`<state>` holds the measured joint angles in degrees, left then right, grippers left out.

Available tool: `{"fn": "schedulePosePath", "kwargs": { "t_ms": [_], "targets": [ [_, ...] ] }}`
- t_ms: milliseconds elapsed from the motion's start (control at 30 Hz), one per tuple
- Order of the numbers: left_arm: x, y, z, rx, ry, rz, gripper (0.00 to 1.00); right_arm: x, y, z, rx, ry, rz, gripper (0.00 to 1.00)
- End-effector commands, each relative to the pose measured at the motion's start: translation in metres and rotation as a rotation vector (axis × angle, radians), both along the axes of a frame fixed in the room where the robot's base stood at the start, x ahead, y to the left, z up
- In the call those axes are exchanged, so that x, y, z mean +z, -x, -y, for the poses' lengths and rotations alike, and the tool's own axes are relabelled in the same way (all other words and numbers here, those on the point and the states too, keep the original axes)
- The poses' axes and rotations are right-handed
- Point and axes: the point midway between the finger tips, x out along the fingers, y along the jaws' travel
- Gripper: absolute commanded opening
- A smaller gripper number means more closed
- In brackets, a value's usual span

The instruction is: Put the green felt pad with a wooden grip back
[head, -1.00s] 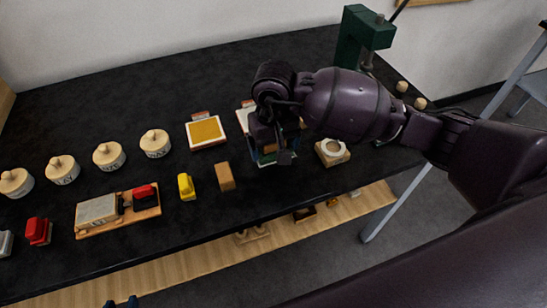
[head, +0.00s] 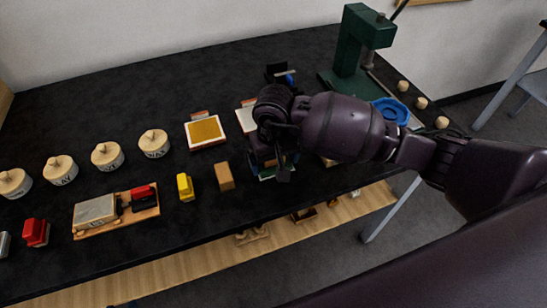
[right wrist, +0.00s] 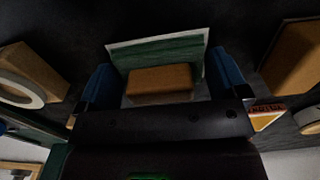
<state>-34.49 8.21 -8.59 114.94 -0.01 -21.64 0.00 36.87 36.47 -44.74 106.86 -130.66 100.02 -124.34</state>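The green felt pad (right wrist: 185,48) with its block-shaped wooden grip (right wrist: 160,80) shows in the right wrist view, between the two blue fingertips of my right gripper (right wrist: 163,88). The fingers stand on either side of the grip, with a visible gap at each side, so the gripper looks open. A pale edge runs along the pad's far side. In the head view my right gripper (head: 272,170) is low over the table's front right part, and its hand hides most of the pad. My left gripper is not clearly in view.
On the black table (head: 330,215), a yellow pad in a tray (head: 206,131), a wooden block (head: 225,176) and a yellow block (head: 186,186) stand left of the gripper. Lidded round pots (head: 107,156) line the left.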

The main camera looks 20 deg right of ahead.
Motion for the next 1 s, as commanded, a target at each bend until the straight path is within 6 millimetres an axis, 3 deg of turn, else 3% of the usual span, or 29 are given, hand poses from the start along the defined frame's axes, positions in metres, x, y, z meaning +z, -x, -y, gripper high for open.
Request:
{"fn": "schedulePosePath", "kwargs": {
  "t_ms": [267,433,1000],
  "targets": [
    [0.005,-0.006,0.001,-0.004,0.0,0.014,0.43,0.001,0.0,0.0,0.0,0.0,0.001,1.0],
    [0.01,-0.011,0.002,-0.006,0.0,0.027,0.43,0.012,-0.001,0.0,0.001,0.0,0.005,1.0],
    [0.004,0.0,-0.001,0.001,0.0,0.002,0.43,0.11,-0.001,0.0,0.001,0.001,0.004,1.0]
  ]
}}
